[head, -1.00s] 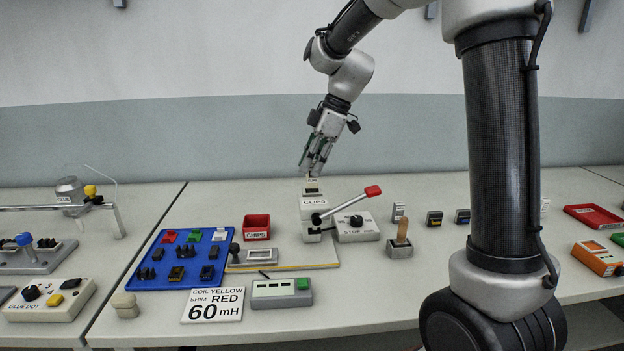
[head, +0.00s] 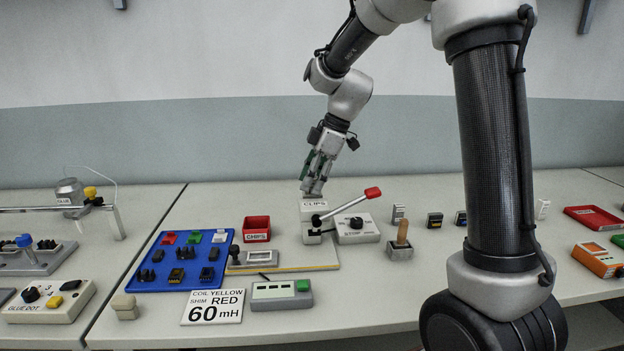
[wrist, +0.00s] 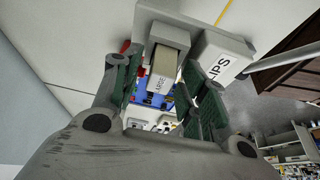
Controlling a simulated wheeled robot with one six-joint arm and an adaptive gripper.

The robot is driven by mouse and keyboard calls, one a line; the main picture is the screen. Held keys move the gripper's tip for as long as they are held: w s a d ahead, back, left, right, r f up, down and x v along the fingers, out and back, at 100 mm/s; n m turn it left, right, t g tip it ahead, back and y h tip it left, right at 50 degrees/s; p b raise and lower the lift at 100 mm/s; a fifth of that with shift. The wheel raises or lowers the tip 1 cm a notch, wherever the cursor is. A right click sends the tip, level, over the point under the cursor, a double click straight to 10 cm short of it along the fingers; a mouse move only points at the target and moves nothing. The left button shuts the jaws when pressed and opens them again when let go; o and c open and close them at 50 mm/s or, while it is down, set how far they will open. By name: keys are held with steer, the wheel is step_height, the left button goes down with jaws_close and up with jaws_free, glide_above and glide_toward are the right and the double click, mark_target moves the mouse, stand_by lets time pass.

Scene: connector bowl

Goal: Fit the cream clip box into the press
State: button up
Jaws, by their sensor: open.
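The press (head: 313,207) is a pale block with a CLIPS label, a red-tipped lever and a board under it. It stands at the middle of the bench. My gripper (head: 314,190) points down at its top. In the wrist view, the cream clip box (wrist: 165,64), with a small label on one face, sits between my open fingers (wrist: 160,92), at the opening in the press top (wrist: 208,30). How deep it sits cannot be told. In the head view my fingers and the press hide the box.
A red chips bin (head: 256,229) and a blue tray (head: 147,271) of small parts lie left. A wooden-handled stamp (head: 402,240) and several small boxes (head: 434,219) stand right.

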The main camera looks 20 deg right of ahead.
steer(key=shift+r, duration=0.1)
steer(key=v, duration=1.2)
steer(key=s+d+f+m+t+h, duration=0.1)
steer(key=s+d+m, duration=0.2)
steer(key=s, duration=0.6)
steer(key=s+d+f+m+t+h, duration=0.1)
steer(key=s+d+f+m+h, duration=0.1)
steer(key=s+d+m, duration=0.2)
steer(key=s+d+f+m+t+h, duration=0.1)
steer(key=s+d+f+m, duration=0.1)
steer(key=s+m, duration=0.6)
steer(key=s+d, duration=0.1)
steer(key=s, duration=0.5)
steer(key=shift+d+m, duration=0.2)
steer(key=shift+m, duration=0.2)
